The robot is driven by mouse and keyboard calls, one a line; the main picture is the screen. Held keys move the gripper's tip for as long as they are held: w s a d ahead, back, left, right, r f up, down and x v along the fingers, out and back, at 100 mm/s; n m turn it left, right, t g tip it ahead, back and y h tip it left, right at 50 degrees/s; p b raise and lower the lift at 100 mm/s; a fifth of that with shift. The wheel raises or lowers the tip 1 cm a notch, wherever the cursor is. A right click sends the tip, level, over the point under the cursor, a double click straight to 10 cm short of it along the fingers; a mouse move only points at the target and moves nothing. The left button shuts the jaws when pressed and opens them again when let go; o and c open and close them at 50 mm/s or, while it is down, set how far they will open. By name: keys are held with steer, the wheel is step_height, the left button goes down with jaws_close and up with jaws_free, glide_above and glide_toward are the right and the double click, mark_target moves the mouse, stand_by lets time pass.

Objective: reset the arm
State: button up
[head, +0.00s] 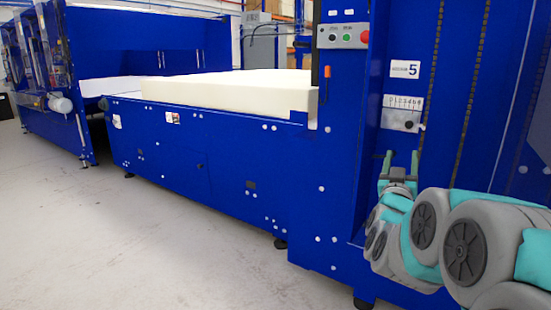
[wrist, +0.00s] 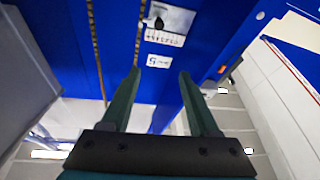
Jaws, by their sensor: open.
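My gripper (head: 400,165) is at the right of the head view, in front of the blue machine's column (head: 345,150). In the wrist view my gripper (wrist: 160,80) shows two green fingers spread apart with nothing between them. Past the fingertips are a white label with a 5 (wrist: 158,61) and a metal scale plate with a dark knob (wrist: 168,24). My grey and teal arm is bent at the lower right of the head view.
A control box (head: 343,36) with a red button is on the column. A cream foam block (head: 235,90) lies on the blue machine bed (head: 200,140). Another blue machine (head: 130,40) stands at the left. The grey floor (head: 120,230) in front is clear.

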steer(key=s+a+f+n+g+y, duration=0.2)
steer(key=a+f+g+y, duration=0.3)
steer(key=a+f, duration=0.4)
steer(key=s+a+f+n+g+y, duration=0.2)
steer(key=s+a+f+g+y, duration=0.3)
steer(key=s+f, duration=0.55)
steer(key=s+f+g, duration=0.2)
steer(key=s+g, duration=0.2)
steer(key=s, duration=0.7)
steer(key=s+a+f+g, duration=0.1)
steer(key=s+g, duration=0.3)
steer(key=s, duration=0.7)
steer(key=s+a+f+g, duration=0.1)
steer(key=s+f+g, duration=0.2)
steer(key=s, duration=0.8)
steer(key=shift+s+f+m+g+h, duration=0.3)
steer(key=shift+f+m+g+h, duration=0.1)
